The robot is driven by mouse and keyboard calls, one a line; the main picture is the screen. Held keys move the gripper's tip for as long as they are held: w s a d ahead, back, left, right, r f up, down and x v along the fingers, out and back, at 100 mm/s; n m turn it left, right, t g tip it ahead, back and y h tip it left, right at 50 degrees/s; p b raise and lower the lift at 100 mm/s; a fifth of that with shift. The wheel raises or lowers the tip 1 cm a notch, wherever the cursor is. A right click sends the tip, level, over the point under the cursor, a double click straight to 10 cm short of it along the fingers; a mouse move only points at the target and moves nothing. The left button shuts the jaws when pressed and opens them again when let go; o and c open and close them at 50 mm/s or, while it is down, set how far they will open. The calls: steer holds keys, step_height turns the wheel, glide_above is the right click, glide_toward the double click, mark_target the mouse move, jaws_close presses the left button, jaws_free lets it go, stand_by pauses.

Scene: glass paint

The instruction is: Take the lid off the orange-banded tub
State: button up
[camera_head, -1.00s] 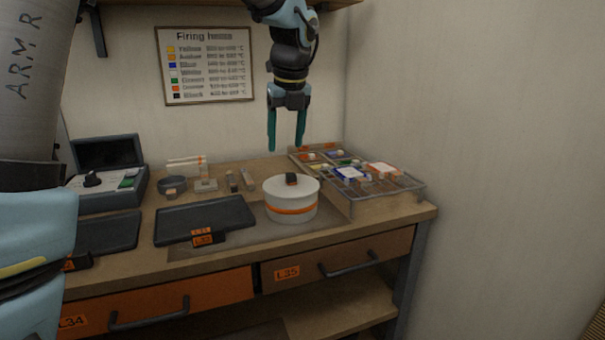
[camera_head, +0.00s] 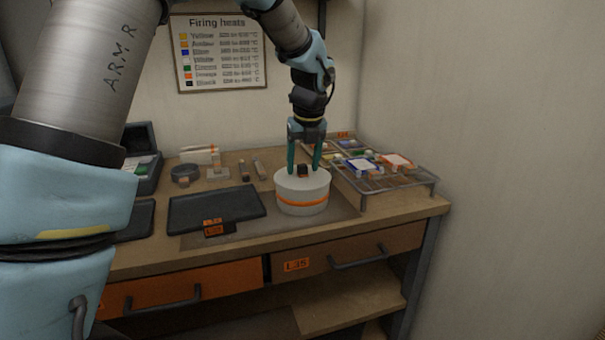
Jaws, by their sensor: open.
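The orange-banded tub (camera_head: 302,208) is a white round tub with an orange stripe around its side. It stands upright on the workbench. Its white lid (camera_head: 289,181) is on top, with a small dark block-shaped knob (camera_head: 303,171) at the middle. My gripper (camera_head: 304,170) points straight down over the lid. Its two green fingers are open, one to each side of the knob with gaps showing. I cannot tell whether the fingertips touch the lid.
A wire rack (camera_head: 385,180) with coloured pieces stands close right of the tub. A dark tray (camera_head: 216,206) lies to the left. Small items, including a dark ring (camera_head: 185,173), stand behind the tray. A heat chart (camera_head: 219,52) hangs on the wall.

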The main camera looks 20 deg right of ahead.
steer(key=shift+f, duration=0.15)
jaws_close()
stand_by(0.4)
